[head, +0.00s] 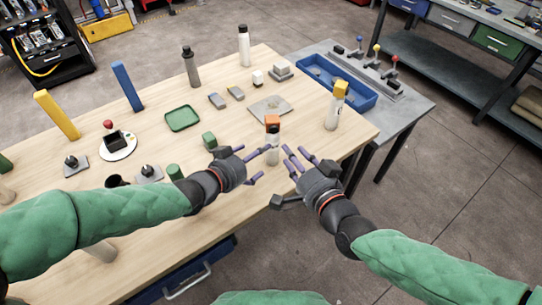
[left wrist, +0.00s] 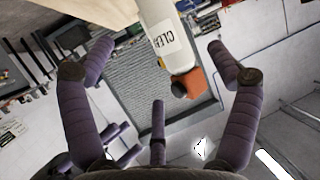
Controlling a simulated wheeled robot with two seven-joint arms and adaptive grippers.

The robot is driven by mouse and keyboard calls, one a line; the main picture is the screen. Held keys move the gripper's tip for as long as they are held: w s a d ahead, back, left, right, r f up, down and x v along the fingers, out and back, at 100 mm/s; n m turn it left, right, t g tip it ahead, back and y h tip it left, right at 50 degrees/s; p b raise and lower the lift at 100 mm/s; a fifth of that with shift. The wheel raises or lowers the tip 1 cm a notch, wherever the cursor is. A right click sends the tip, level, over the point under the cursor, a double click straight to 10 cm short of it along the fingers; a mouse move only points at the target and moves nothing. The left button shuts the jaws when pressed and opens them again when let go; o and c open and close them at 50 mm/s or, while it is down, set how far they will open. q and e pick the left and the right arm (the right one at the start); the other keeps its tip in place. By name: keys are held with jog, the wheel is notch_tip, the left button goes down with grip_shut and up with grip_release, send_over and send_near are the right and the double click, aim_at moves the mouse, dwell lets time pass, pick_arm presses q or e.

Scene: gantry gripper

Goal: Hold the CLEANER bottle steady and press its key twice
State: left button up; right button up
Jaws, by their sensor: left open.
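The CLEANER bottle (head: 272,152) is white with an orange top (head: 272,121). It stands near the front edge of the wooden table, between my two hands. In the left wrist view the bottle (left wrist: 164,42) shows its label and orange top (left wrist: 187,85) between my spread fingers, with gaps on both sides. My left gripper (head: 259,165) is open just left of the bottle. My right gripper (head: 293,160) is right of the bottle, its purple fingers spread and apart from it, holding nothing visible. The bottle's lower part is partly hidden by the fingers in the head view.
A blue tray (head: 318,73) is on the grey side bench. The table edge is close.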

aim_at(274, 146)
pick_arm(q)
jog(key=x, duration=0.9)
jog(key=shift+w+d+f, duration=0.15)
jog(key=shift+w+d, duration=0.1)
jog(key=c, duration=1.5)
jog(key=shift+c, duration=0.2)
pick_arm(e)
grip_shut()
jog(key=shift+w+d, duration=0.1)
jog(key=shift+w, duration=0.05)
